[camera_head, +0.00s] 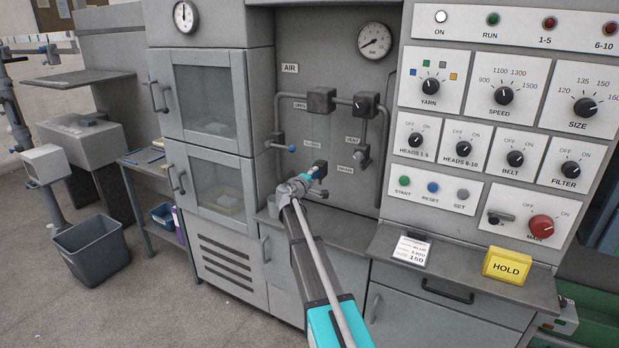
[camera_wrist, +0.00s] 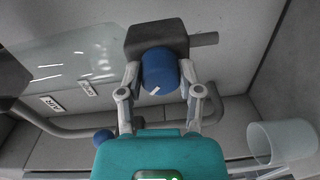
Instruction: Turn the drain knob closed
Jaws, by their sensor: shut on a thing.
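The blue drain knob (camera_wrist: 160,75) sits on a dark block in the wrist view, with a short white mark on its face. My gripper (camera_wrist: 160,82) has one finger on each side of the knob and is shut on it. In the head view, the knob (camera_head: 321,167) shows just beyond my gripper (camera_head: 311,175), beside the DRAIN label (camera_head: 345,170). The gripper hides part of the knob and its mount there.
Grey pipes (camera_head: 278,110) with valves run around the recessed panel. A blue-tipped valve handle (camera_head: 291,149) is up and left of my gripper. A pale cup (camera_wrist: 282,141) stands nearby in the wrist view. The control panel (camera_head: 500,100) is at right.

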